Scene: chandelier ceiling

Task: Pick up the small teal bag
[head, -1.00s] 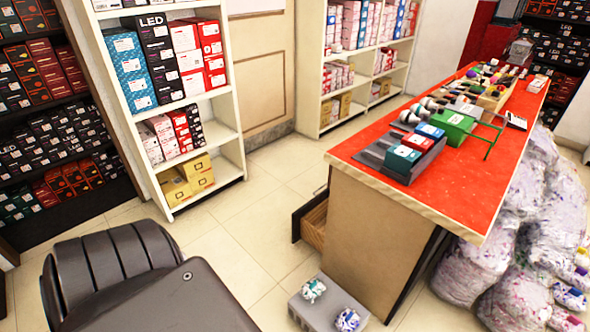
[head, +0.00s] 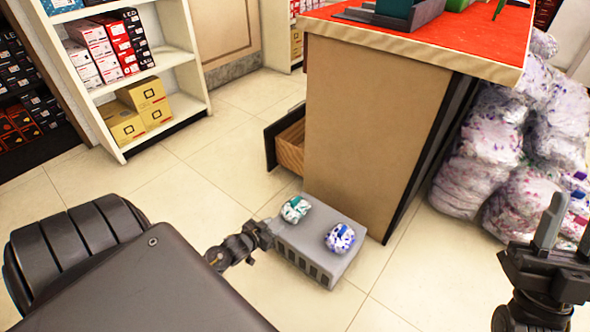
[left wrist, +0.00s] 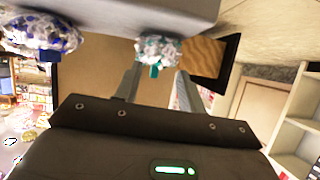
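The small teal bag (head: 296,209) is a white crumpled bag with teal marks on the left of a grey crate's top. My left gripper (head: 268,230) is low at the crate's left side, close to this bag. In the left wrist view, which looks upside down, the teal bag (left wrist: 158,48) appears between and just past the two spread fingertips (left wrist: 157,80); whether they touch it I cannot tell. A purple-blue bag (head: 340,238) sits on the right of the crate top. My right gripper (head: 567,225) is open and empty at the right edge.
The grey crate (head: 312,262) stands on the floor against the red-topped counter (head: 375,125). An open drawer (head: 289,145) juts from the counter's left. Large filled sacks (head: 480,160) are piled at right. Floor is clear at left, before the shelf (head: 165,65).

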